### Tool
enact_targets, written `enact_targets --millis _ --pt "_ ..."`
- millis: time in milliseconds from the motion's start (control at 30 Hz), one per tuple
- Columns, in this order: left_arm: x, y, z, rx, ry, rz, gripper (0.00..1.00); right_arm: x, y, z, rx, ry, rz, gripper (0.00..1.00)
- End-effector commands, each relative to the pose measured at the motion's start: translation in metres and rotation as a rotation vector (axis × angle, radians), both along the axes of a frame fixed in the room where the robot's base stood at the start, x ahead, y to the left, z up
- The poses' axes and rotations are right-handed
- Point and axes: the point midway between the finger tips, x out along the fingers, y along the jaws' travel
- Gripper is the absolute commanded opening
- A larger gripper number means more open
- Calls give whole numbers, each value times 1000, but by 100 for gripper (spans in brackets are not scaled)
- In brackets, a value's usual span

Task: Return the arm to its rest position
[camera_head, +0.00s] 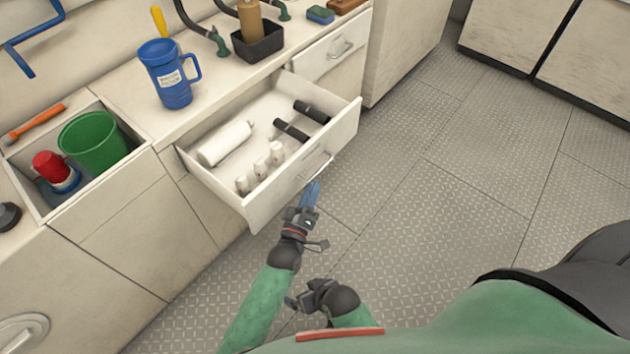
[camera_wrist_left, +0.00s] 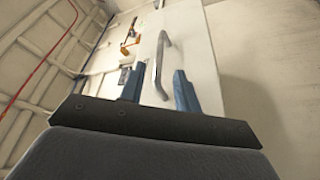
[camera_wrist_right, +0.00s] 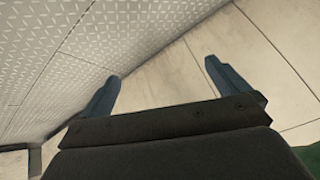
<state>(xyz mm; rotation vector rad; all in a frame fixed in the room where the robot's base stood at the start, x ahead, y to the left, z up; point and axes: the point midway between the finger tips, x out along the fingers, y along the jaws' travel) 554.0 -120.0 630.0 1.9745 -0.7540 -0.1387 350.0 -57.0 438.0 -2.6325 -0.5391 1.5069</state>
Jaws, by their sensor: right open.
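My left gripper (camera_head: 313,188) is just in front of the pulled-out drawer (camera_head: 253,212), close to its handle (camera_head: 318,176). In the left wrist view, its two blue fingers (camera_wrist_left: 158,82) are apart, less wide than the right ones. The metal handle (camera_wrist_left: 160,62) shows in the gap between them, beyond the fingertips, with no clear contact. My right gripper (camera_head: 297,302) is low, near my body, partly hidden by its own wrist in the head view. In the right wrist view, its fingers (camera_wrist_right: 163,78) are wide apart and empty.
The drawer holds a white bottle (camera_head: 226,143), small white containers and dark cylinders. On the counter stand a blue mug (camera_head: 166,75) and a black caddy (camera_head: 258,42). An open bin at left holds a green bucket (camera_head: 94,142). The floor (camera_head: 440,210) to the right is clear.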

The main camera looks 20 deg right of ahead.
Motion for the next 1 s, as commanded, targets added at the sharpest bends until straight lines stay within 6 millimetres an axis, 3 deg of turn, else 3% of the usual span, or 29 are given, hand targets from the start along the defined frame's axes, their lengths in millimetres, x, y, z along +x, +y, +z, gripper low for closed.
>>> enact_targets --millis 200,767,1000 --pt "-11 8 -2 0 -1 -1 33 1 0 -6 3 -10 -4 100" --pt "-11 8 -2 2 2 0 33 2 -2 -4 -2 -11 -3 100" --pt "-19 16 5 145 65 -9 33 2 -9 24 -19 18 0 100"
